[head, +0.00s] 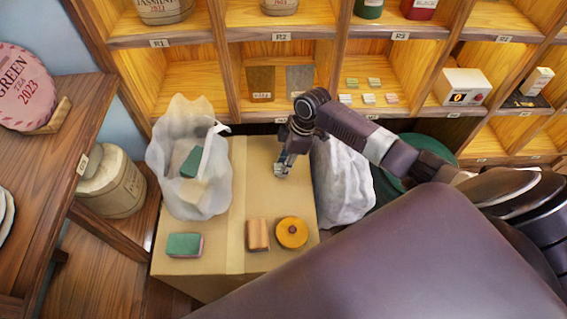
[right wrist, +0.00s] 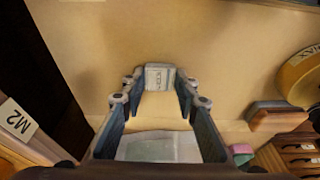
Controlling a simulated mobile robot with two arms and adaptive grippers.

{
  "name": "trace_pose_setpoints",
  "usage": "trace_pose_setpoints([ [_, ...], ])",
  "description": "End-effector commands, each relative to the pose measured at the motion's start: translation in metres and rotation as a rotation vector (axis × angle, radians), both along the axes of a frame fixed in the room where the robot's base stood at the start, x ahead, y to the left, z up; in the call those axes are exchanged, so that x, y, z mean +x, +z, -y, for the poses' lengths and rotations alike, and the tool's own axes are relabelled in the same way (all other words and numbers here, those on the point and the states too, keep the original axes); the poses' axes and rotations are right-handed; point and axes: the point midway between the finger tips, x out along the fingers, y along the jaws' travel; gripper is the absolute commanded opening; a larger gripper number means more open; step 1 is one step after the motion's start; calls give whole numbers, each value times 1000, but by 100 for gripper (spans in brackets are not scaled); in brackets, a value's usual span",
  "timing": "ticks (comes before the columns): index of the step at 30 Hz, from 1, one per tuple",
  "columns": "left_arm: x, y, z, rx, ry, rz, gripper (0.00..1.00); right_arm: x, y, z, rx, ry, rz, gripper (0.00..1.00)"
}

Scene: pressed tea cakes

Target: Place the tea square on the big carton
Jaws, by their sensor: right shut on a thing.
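The big carton (head: 226,261) is a tan box in the middle of the head view, with a tape band down its top. My right gripper (head: 281,170) is over its back right part, pointing down. In the right wrist view my right gripper (right wrist: 158,82) is shut on a small pale square with a printed label, the tea square (right wrist: 158,74). In the head view only a small grey bit of it shows at the fingertips. It is close to the carton top; I cannot tell whether it touches. My left gripper is not in view.
On the carton are a translucent bag (head: 170,140) with blocks inside, a green and pink sponge (head: 185,245), an orange-brown block (head: 258,235) and a yellow round thing (head: 292,232). A whitish sack (head: 342,185) stands right of it. Shelves (head: 190,78) rise behind. The carton's middle is bare.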

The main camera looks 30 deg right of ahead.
Motion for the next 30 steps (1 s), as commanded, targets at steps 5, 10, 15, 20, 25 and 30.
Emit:
trace_pose_setpoints([
  [5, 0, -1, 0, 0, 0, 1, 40, 0, -2, 0, 0, 0, 0, 39],
  [10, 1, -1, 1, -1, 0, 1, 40, 0, -2, 0, 0, 0, 0, 46],
  [15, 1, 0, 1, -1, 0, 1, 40, 0, -1, 0, 0, 0, 0, 46],
  [20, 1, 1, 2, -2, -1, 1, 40, 0, 13, 5, -2, 0, 2, 46],
  [25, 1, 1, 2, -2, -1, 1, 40, -4, 46, 13, -2, 1, 5, 46],
  [30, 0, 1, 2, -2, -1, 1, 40, -8, 81, 21, -2, 1, 4, 46],
])
